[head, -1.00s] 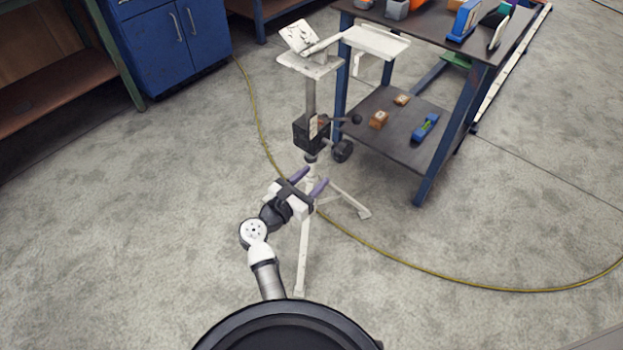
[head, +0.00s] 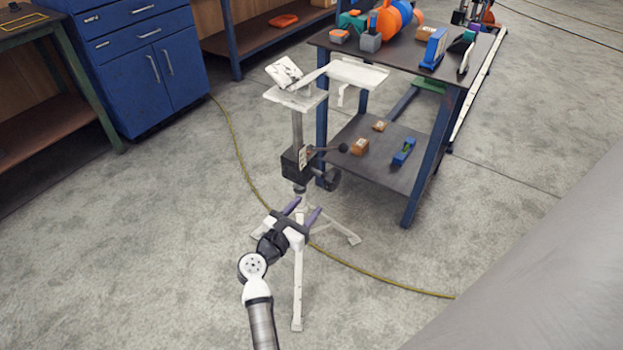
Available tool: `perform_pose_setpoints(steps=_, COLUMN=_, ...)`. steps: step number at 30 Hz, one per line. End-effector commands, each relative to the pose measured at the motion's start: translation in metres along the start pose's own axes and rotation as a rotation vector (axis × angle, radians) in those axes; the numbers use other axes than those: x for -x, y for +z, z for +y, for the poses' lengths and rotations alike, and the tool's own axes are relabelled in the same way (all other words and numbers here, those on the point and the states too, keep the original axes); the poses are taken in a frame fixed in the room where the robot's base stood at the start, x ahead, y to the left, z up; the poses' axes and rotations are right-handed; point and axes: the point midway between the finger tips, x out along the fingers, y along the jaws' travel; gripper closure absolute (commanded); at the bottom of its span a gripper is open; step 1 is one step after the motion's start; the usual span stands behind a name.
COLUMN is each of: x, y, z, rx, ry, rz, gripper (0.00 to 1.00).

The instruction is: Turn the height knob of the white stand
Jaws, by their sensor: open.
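The white stand (head: 298,130) stands on tripod legs in front of the workbench, in the head view. A black clamp box (head: 297,163) sits on its post. From the box, a thin lever with a dark ball end (head: 343,147) points right. A round black knob (head: 330,180) is below it, on the box's right side, close to a bench leg. I cannot tell for sure which one sets the height. My gripper (head: 304,210) is open with purple fingers. It appears just below the box in the picture, overlapping the lower post, with nothing seen between the fingers.
A workbench (head: 345,40) with tools on top and small parts on its lower shelf (head: 375,180) stands right behind the stand. A blue cabinet (head: 150,70) is at the back left. A yellow cable (head: 380,277) crosses the floor. A grey surface (head: 540,270) fills the lower right.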

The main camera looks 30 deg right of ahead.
Motion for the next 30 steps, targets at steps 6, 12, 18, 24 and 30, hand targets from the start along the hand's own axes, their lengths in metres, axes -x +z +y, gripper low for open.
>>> perform_pose_setpoints(steps=6, x=-0.019, y=0.000, z=-0.003, rx=-0.001, ry=-0.007, rz=-0.002, gripper=0.53)
perform_pose_setpoints(steps=12, x=-0.059, y=0.000, z=-0.004, rx=-0.003, ry=-0.008, rz=-0.003, gripper=0.53)
perform_pose_setpoints(steps=18, x=-0.101, y=-0.001, z=-0.004, rx=-0.002, ry=-0.008, rz=-0.003, gripper=0.53)
perform_pose_setpoints(steps=24, x=-0.129, y=-0.001, z=-0.003, rx=-0.002, ry=-0.006, rz=-0.002, gripper=0.53)
perform_pose_setpoints(steps=30, x=-0.140, y=0.000, z=-0.003, rx=-0.001, ry=-0.004, rz=-0.001, gripper=0.53)
